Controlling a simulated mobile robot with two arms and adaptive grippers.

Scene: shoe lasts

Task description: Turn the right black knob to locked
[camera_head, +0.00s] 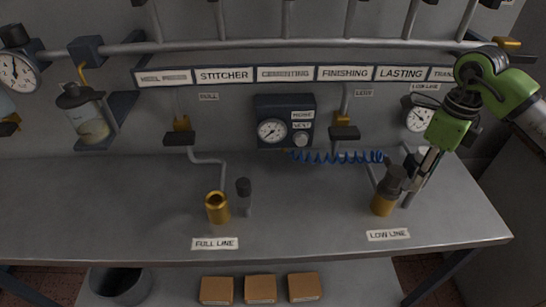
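A black knob on a grey post (244,187) stands beside the open brass cup (217,207) behind the FULL LINE label. At the right, a brass fitting with a black top (394,183) stands behind the LOW LINE label. My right gripper (424,168) reaches down from the green arm at the upper right, just behind and right of that fitting. A dark knob on a grey post (408,198) is partly hidden there, at the fingertips. I cannot tell whether the fingers touch it or how far they are closed. My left gripper is out of view.
A grey bench top (120,205) is mostly clear at the left and centre. A gauge box (285,122), a blue coiled hose (335,157) and black-handled valves (344,132) are on the wall. Several pipes rise behind. Three cardboard boxes (260,289) sit below the bench.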

